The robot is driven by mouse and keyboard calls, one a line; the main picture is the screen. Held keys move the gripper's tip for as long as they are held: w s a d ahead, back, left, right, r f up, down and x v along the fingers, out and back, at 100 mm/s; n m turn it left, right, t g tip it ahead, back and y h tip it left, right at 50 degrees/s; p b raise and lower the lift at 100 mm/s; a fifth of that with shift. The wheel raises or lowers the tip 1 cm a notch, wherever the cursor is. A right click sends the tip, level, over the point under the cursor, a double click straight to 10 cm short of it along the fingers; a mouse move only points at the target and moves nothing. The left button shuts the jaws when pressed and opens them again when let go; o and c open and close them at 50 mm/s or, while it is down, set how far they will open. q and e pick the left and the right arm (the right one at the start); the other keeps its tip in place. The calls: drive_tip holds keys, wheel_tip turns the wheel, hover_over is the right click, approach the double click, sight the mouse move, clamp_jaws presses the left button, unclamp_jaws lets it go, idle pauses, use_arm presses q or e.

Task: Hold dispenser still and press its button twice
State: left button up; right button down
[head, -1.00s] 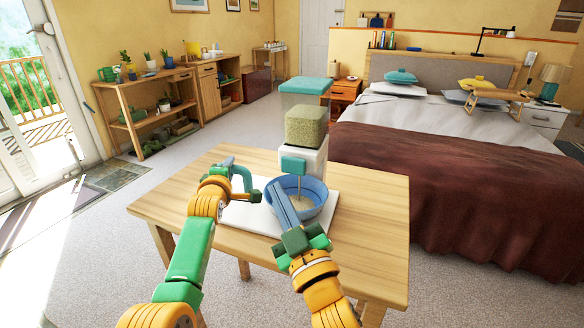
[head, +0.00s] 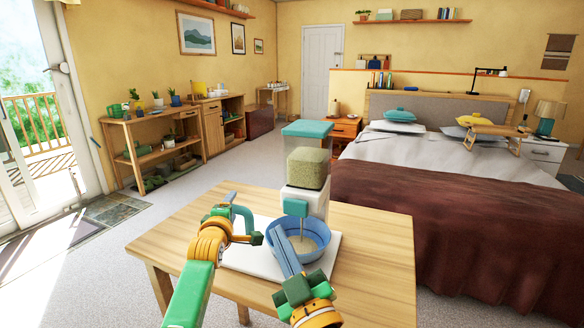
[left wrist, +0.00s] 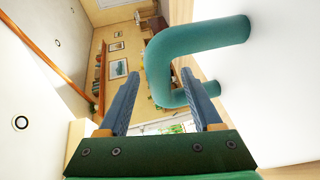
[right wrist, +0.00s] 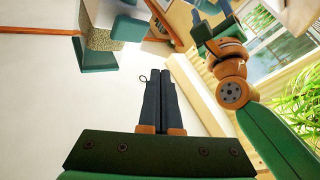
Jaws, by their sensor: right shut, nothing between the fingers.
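The dispenser has a white body (head: 313,204), a clear hopper of greenish pellets (head: 308,168), a teal lid (head: 306,129) and a teal button (head: 295,207) on its front. It stands upright on a white base (head: 247,258). A teal U-shaped handle (head: 243,213) rises at its left; it also shows in the left wrist view (left wrist: 161,70). My left gripper (left wrist: 163,85) is open at the handle, its upright bar showing between the finger lines; contact is unclear. My right gripper (right wrist: 160,75) is shut and empty, fingers toward the dispenser, below the button in the head view.
The wooden table (head: 378,258) has free room on the right. A bed (head: 440,190) stands behind it to the right.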

use_arm(q)
drive_tip(key=shift+s, duration=0.1)
drive_tip(key=s, duration=0.2)
drive_tip(key=s+r, duration=0.1)
drive_tip(key=s, duration=0.4)
drive_tip(key=shift+s+r, duration=0.1)
drive_tip(key=shift+r, duration=0.05)
drive_tip(key=shift+o, duration=0.2)
drive_tip(key=o, duration=0.4)
drive_tip(key=shift+o, duration=0.2)
